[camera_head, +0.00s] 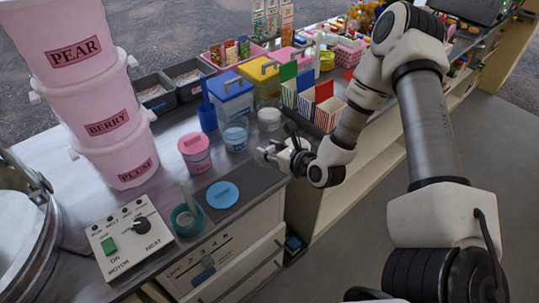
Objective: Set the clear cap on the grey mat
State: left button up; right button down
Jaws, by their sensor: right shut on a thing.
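My right gripper (268,155) is at the front edge of the counter, right of the pink tub (195,152). It is shut on a small pale thing at its tips, mostly hidden by the fingers. This is probably the clear cap, but it is too small to be sure. My left gripper is not in view.
A blue disc (222,195) lies flat near the counter's front edge. A teal cup (187,219) and a control box (131,238) stand at the left. A clear jar (235,136), white tub (269,120) and striped boxes (328,113) stand behind the gripper.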

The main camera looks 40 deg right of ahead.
jog(key=f, duration=0.2)
jog(key=w+f, duration=0.1)
jog(key=f, duration=0.1)
jog(key=shift+d+p, duration=0.25)
jog(key=shift+p, duration=0.15)
jog(key=shift+r, duration=0.1)
jog(key=shift+s, duration=0.1)
jog(key=c, duration=0.7)
grip_release()
jog(key=shift+c, duration=0.2)
